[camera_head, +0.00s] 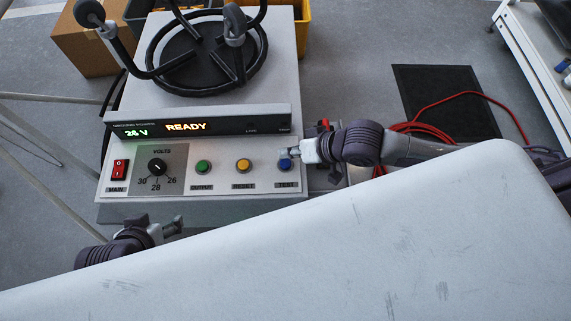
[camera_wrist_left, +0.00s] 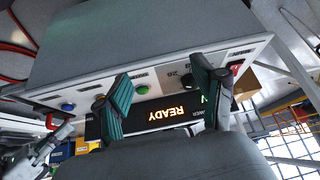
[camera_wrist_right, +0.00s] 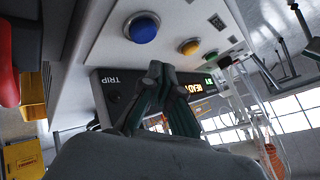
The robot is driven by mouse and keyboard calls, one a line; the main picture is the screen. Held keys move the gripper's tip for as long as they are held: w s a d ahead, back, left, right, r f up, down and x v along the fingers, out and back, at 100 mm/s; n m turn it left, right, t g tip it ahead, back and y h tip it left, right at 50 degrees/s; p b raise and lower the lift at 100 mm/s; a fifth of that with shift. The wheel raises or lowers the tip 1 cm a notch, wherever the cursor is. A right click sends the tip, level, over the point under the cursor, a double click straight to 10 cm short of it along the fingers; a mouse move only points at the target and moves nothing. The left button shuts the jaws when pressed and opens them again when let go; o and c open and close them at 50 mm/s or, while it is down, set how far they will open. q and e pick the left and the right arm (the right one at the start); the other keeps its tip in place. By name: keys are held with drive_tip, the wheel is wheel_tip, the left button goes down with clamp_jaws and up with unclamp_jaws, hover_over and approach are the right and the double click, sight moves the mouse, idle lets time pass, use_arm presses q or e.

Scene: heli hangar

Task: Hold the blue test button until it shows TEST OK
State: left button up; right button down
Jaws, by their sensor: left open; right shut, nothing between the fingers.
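The blue test button (camera_head: 285,164) is at the right end of the white control panel (camera_head: 225,185), above the label TEST. The display (camera_head: 190,127) reads 28 V and READY. My right gripper (camera_head: 287,153) is shut and empty, its tips close by the blue button in the head view. In the right wrist view the blue button (camera_wrist_right: 141,28) stands clear above the closed fingertips (camera_wrist_right: 156,68); I see no contact. My left gripper (camera_head: 175,225) is open and empty, in front of the panel's lower left edge. Its spread fingers (camera_wrist_left: 170,85) show in the left wrist view.
A green button (camera_head: 203,167), a yellow button (camera_head: 243,165), a volts knob (camera_head: 157,166) and a red main switch (camera_head: 119,169) share the panel. A red cable (camera_head: 440,100) crosses a black mat (camera_head: 460,115) at right.

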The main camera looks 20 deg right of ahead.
use_arm(q)
drive_tip(key=shift+w+d+r+t, duration=0.2)
drive_tip(key=shift+w+r+t, duration=0.1)
drive_tip(key=shift+w, duration=0.25)
drive_tip(key=shift+w+d+r+t, duration=0.15)
drive_tip(key=shift+w+r+t, duration=0.15)
drive_tip(key=shift+w, duration=0.25)
drive_tip(key=shift+w+d+r+t, duration=0.2)
drive_tip(key=shift+w+t, duration=0.1)
drive_tip(key=shift+w, duration=0.25)
use_arm(e)
drive_tip(key=shift+f, duration=0.85)
use_arm(q)
drive_tip(key=shift+s, duration=0.1)
drive_tip(key=shift+s+a+f+g, duration=0.2)
drive_tip(key=shift+s+f+g, duration=0.05)
drive_tip(key=shift+s, duration=0.2)
drive_tip(key=shift+s+a+f+g, duration=0.15)
drive_tip(key=shift+s+f+g, duration=0.1)
drive_tip(key=shift+s, duration=0.2)
use_arm(e)
drive_tip(key=shift+f, duration=0.45)
use_arm(q)
drive_tip(key=shift+s, duration=0.15)
use_arm(e)
drive_tip(key=shift+s+f, duration=0.1)
drive_tip(key=shift+f, duration=0.35)
